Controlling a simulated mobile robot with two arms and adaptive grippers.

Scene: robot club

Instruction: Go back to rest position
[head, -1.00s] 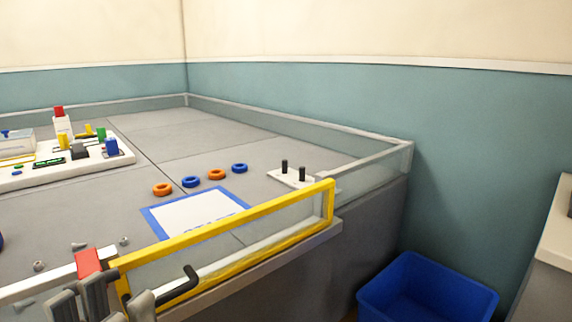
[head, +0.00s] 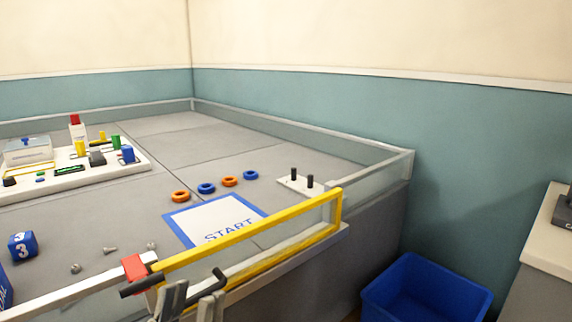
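My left gripper (head: 190,302) is at the bottom edge, in front of the field's gate. Its two grey fingers stand apart with a gap between them, and nothing shows held. The rest of this gripper is cut off by the picture edge. Just beyond and above the fingers is the black handle (head: 218,277) of the yellow-framed gate (head: 290,213); I cannot tell whether they touch. A red latch (head: 134,267) with a black lever (head: 141,287) sits left of the gate. My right gripper is not in view.
On the walled grey field lie orange and blue rings (head: 207,188), a two-peg stand (head: 298,186), a START mat (head: 218,212), a blue cube (head: 23,245) and a white parts board (head: 75,178). A blue bin (head: 427,290) stands at lower right, beside a counter (head: 543,238).

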